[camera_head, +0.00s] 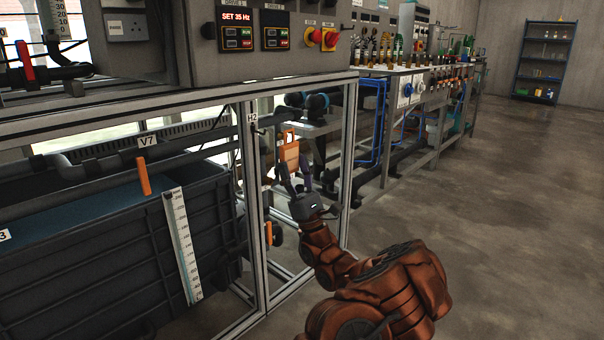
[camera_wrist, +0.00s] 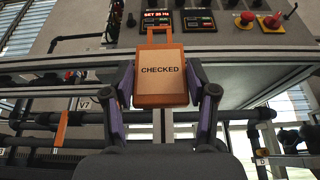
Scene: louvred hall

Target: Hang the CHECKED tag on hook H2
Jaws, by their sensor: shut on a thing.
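The CHECKED tag (camera_wrist: 160,88) is an orange plate with a loop handle on top. My gripper (camera_head: 294,173) is shut on its sides, with one finger on each side; the fingers also show in the wrist view (camera_wrist: 161,91). The tag is upright with its lettering facing the wrist camera. In the head view the tag (camera_head: 290,155) is held in front of the frame, to the right of and a little lower than the H2 label (camera_head: 252,118). Hook H2 (camera_head: 258,130) is a small dark shape just below that label, bare as far as I can tell. Tag and hook look apart.
A metal frame (camera_head: 353,130) with upright posts stands around my gripper. A control panel (camera_head: 270,40) with red knobs is above. A dark tank (camera_head: 100,250) and an orange V7 handle (camera_head: 143,178) are at left. Open floor (camera_head: 500,200) lies to the right.

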